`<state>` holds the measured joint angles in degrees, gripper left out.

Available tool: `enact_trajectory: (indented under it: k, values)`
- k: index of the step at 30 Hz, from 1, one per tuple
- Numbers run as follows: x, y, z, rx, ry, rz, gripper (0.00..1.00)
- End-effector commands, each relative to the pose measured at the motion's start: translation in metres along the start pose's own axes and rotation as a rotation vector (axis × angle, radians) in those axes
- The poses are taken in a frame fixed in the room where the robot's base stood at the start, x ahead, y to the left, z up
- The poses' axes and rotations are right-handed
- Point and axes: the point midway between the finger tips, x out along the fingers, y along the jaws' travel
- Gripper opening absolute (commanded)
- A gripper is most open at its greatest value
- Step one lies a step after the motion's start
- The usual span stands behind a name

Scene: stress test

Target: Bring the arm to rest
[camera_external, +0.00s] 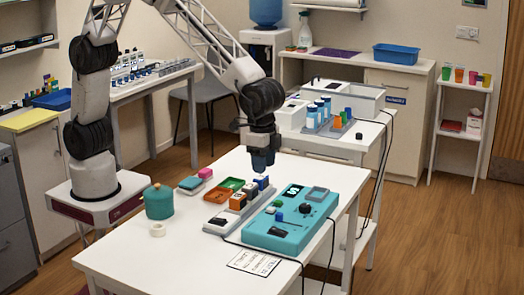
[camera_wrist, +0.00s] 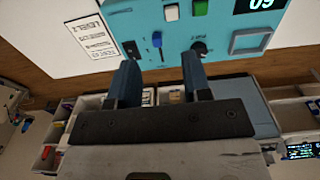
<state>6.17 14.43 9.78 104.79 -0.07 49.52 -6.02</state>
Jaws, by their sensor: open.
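My gripper (camera_external: 263,167) hangs pointing down over the white table, above the far end of a grey rack (camera_external: 217,225) of coloured blocks. A blue block (camera_external: 262,183) stands just below the fingertips; I cannot tell whether they touch it. In the wrist view the two dark blue fingers of my gripper (camera_wrist: 160,75) are apart, with nothing held between them. The teal device (camera_external: 283,238) lies beside the rack, and its panel also shows beyond the fingers in the wrist view (camera_wrist: 178,18).
A printed sheet (camera_external: 254,262) lies in front of the device. A second table (camera_external: 337,143) with white boxes stands behind.

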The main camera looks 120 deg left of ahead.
Motion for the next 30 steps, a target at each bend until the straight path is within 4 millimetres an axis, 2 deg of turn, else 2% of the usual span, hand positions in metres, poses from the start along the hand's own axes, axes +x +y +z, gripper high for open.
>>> enact_trajectory:
  k: [1,6,15,30]
  values:
    - [-0.011,-0.003,0.010,0.000,0.007,0.001,0.45]
    - [-0.040,-0.012,0.043,0.002,0.023,0.003,0.45]
    - [-0.083,-0.027,0.104,0.003,0.049,0.005,0.45]
    - [-0.135,-0.048,0.214,0.008,0.096,0.008,0.45]
